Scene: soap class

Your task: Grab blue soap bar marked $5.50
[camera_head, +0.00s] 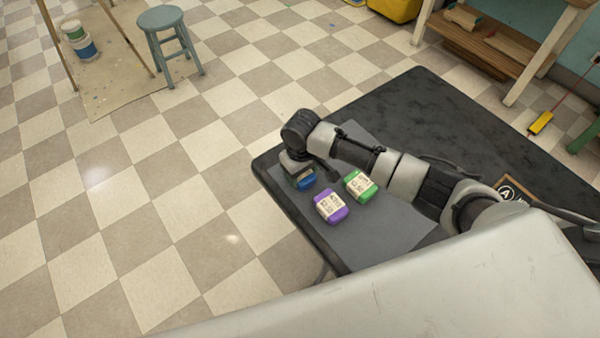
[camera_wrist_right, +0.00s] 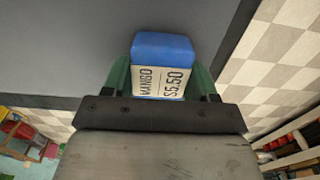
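In the head view the blue soap (camera_head: 306,182) shows at the left part of the grey mat (camera_head: 375,235), partly hidden by my right gripper (camera_head: 298,172). I cannot tell whether the soap touches the mat. My left gripper is not in view.
A purple soap (camera_head: 330,206) and a green soap (camera_head: 359,186), both labelled, lie just right of the blue one. A stool (camera_head: 165,27) is on the floor.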

